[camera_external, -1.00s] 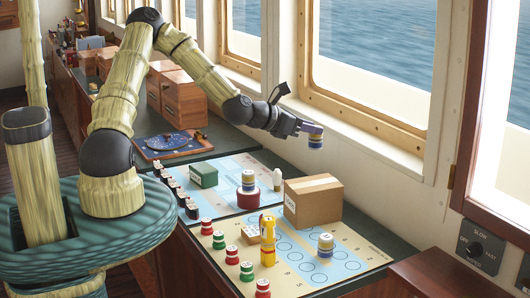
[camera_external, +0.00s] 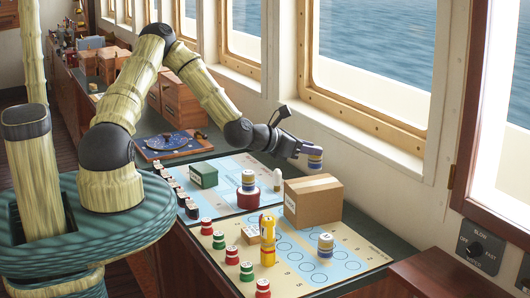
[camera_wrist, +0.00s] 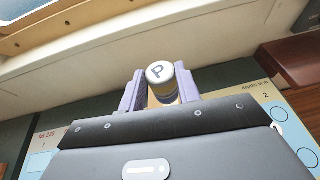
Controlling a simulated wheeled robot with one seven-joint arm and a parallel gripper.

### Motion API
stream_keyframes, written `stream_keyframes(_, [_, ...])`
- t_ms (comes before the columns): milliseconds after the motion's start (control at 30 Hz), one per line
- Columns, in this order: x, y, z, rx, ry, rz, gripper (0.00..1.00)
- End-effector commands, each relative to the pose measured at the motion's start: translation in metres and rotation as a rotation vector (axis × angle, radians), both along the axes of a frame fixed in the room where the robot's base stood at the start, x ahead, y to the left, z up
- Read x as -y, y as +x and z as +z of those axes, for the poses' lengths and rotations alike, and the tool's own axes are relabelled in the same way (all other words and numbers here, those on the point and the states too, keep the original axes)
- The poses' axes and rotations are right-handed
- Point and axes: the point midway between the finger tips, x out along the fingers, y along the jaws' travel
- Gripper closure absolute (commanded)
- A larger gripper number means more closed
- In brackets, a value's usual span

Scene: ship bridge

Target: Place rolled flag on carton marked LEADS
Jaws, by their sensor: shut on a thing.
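My gripper (camera_external: 314,154) is shut on a rolled flag (camera_external: 315,162), a short cylinder with cream and blue bands. In the wrist view the flag (camera_wrist: 160,74) shows a white top marked P between the two purple fingers. Similar banded rolls stand on the red round base (camera_external: 248,183) and on the chart's front right (camera_external: 325,245).
The window wall runs close on the right.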

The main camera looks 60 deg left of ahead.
Motion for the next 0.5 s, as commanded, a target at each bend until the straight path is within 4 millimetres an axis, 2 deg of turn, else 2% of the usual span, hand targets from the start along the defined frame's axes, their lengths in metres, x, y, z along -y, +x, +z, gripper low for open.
stream_keyframes(133, [0.000, 0.000, -0.006, -0.002, -0.001, 0.000, 0.89])
stream_keyframes(400, [0.001, 0.000, -0.039, -0.002, -0.002, 0.000, 0.89])
stream_keyframes(500, [0.000, 0.000, -0.042, 0.000, 0.000, 0.000, 0.89])
